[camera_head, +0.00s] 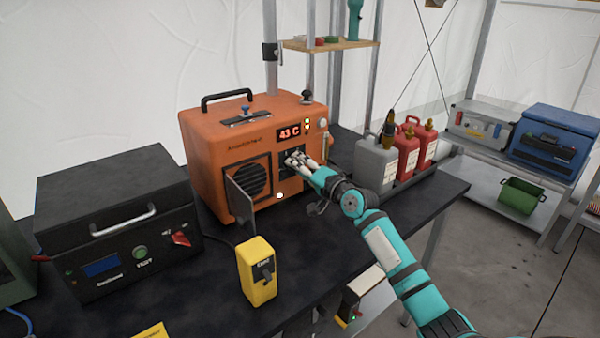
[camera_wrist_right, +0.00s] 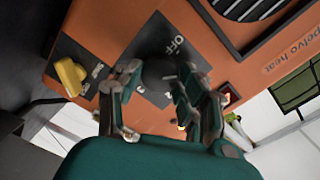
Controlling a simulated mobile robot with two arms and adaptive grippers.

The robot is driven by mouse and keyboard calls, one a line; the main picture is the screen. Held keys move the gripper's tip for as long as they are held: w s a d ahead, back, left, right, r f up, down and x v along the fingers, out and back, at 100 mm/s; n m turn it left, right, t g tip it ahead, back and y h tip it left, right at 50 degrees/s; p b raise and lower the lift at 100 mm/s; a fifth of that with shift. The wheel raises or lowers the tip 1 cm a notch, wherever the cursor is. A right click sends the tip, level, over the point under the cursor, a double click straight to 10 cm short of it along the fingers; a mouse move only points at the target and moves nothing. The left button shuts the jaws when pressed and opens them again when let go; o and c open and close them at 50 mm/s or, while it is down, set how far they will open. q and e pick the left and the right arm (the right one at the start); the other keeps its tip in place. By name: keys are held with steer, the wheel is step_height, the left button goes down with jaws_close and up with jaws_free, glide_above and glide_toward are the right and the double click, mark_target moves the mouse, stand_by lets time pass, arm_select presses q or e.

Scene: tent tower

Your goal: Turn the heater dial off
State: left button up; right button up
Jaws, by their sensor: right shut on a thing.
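The orange heater (camera_head: 215,150) stands on the black table, with a red display reading 43 C (camera_head: 290,133). My right gripper (camera_head: 297,160) is at the dark panel on its front, below the display. In the right wrist view, the fingers of this gripper (camera_wrist_right: 155,95) are shut around the sides of the round black dial (camera_wrist_right: 158,70). My left gripper is in neither view.
A grille flap (camera_head: 240,200) stands open left of my right arm. A yellow switch box (camera_head: 257,272) and a black tester case (camera_head: 120,235) are at the front left. Grey and red jerrycans (camera_head: 376,163) stand to the right of the heater. A yellow knob (camera_wrist_right: 68,76) sits near the dial.

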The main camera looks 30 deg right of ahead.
steer(key=shift+a+f+n+b, duration=0.1)
steer(key=shift+n+b, duration=0.2)
steer(key=shift+n, duration=1.5)
steer(key=shift+f+n+b, duration=0.1)
steer(key=shift+n+b, duration=0.15)
steer(key=shift+n, duration=1.55)
steer(key=o, duration=1.1)
steer(key=shift+o, duration=0.4)
steer(key=shift+r, duration=0.1)
steer(key=s, duration=1.2)
steer(key=shift+d+r, duration=0.15)
steer(key=shift+d, duration=0.25)
